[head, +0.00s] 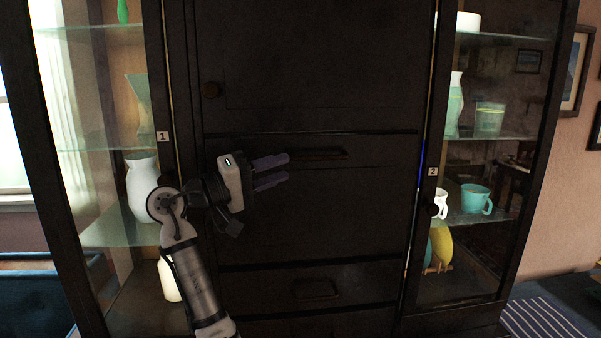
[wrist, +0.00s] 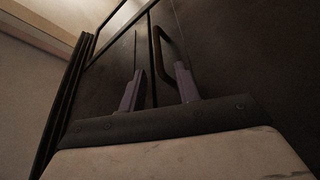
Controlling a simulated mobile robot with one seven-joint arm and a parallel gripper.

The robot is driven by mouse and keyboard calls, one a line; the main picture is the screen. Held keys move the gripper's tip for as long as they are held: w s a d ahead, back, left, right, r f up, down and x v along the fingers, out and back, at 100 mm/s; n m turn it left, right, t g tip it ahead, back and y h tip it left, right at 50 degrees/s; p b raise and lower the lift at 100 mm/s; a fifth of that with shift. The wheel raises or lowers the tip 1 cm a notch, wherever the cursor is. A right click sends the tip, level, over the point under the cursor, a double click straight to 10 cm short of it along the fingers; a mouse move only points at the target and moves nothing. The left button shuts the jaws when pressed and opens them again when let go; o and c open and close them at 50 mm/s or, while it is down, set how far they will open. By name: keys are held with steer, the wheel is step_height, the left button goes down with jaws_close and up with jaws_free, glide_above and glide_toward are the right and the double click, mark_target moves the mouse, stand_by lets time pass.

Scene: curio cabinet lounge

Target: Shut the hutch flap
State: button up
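The hutch flap appears to be the dark middle panel (head: 350,215) of the cabinet, below the upper door. It stands upright and looks about flush with the front; I cannot tell whether a small gap remains at its top edge. Its dark bar handle (head: 325,154) runs along the upper part, and it also shows in the wrist view (wrist: 158,48). My gripper (head: 282,170) is open in front of the flap, just left of the handle. In the wrist view, the handle lies beyond and between the parted fingertips (wrist: 160,77). Nothing is held.
The upper door (head: 310,60) has a round knob (head: 212,89). A drawer (head: 360,282) sits below the flap. Glass side cases hold a white vase (head: 142,187), a teal mug (head: 476,199) and other pieces. A blue seat (head: 40,300) stands at lower left.

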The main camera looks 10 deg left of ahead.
steer(key=b+v, duration=0.1)
steer(key=v, duration=0.4)
steer(key=shift+d+r, duration=0.1)
